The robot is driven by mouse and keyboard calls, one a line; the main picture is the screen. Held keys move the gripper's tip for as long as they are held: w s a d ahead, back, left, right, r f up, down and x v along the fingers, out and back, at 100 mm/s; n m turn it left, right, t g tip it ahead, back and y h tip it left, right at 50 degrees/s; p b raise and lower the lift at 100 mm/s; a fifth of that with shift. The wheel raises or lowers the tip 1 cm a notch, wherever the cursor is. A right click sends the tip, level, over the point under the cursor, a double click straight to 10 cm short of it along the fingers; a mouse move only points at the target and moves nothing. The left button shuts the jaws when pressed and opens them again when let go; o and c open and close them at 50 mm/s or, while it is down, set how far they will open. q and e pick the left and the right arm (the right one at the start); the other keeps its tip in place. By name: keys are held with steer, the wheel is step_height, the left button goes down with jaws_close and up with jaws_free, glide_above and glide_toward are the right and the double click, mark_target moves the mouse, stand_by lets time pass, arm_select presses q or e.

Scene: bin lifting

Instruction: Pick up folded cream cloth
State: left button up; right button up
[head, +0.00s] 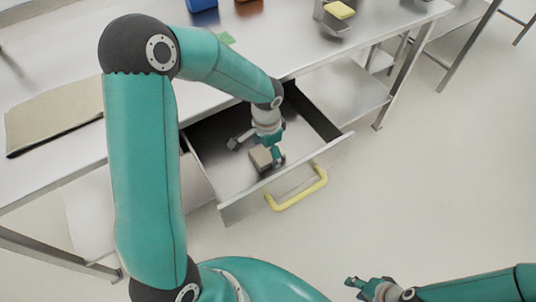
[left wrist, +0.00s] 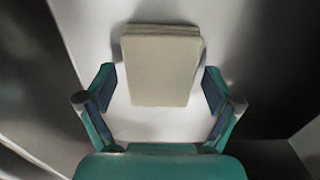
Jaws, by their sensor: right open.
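The folded cream cloth (head: 261,158) lies in the open drawer (head: 213,178), and its layered far edge shows in the left wrist view (left wrist: 162,62). My left gripper (head: 256,152) reaches down into the drawer over the cloth. In the left wrist view its two fingers (left wrist: 160,85) are spread on either side of the cloth, with a gap at each side. It is open and holds nothing. My right gripper (head: 362,288) is open and empty, low at the bottom of the head view, away from the drawer.
The drawer has a yellow handle (head: 298,190) and walls around the left gripper. The metal table (head: 262,55) above carries a flat beige mat (head: 55,108), a blue item (head: 203,5) and a scale with a yellow sponge (head: 340,10).

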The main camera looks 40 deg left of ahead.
mark_target(267, 152)
arm_select(q)
steer(key=c, duration=0.7)
steer(key=shift+r, duration=0.2)
step_height(267, 152, up, 20)
steer(key=shift+f+p, duration=0.15)
steer(key=shift+p, duration=0.95)
